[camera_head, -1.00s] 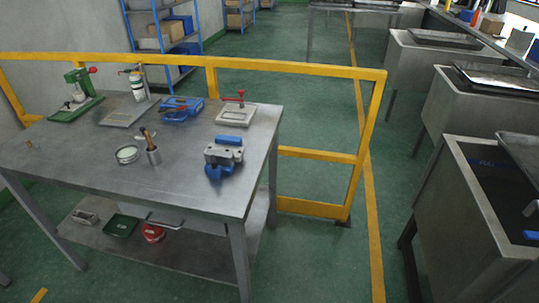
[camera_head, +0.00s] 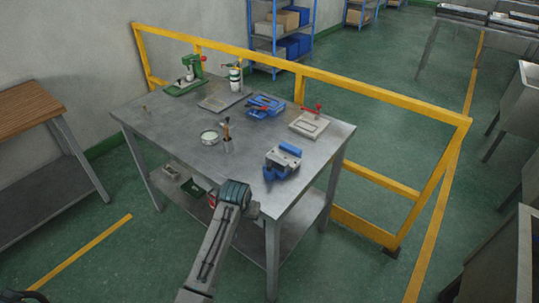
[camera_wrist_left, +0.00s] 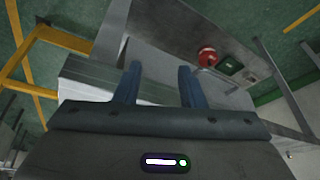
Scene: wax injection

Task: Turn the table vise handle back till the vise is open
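The table vise (camera_head: 283,160), blue with grey jaws, stands near the right front corner of the metal workbench (camera_head: 185,130). I cannot make out its handle or the gap between its jaws. One of my arms reaches up from the bottom of the head view, its dark rounded joint in front of the bench's front edge, below and left of the vise. No gripper shows in that view. In the left wrist view my left gripper (camera_wrist_left: 160,85) has its two blue-grey fingers apart with nothing visible between them. The vise is not recognisable there. My right gripper is out of view.
On the bench are a green press (camera_head: 188,78), a blue tray (camera_head: 265,107), a plate with a red handle (camera_head: 309,123) and a cup with brushes (camera_head: 228,143). A yellow rail (camera_head: 345,88) runs behind. A wooden-topped table (camera_head: 28,106) stands left.

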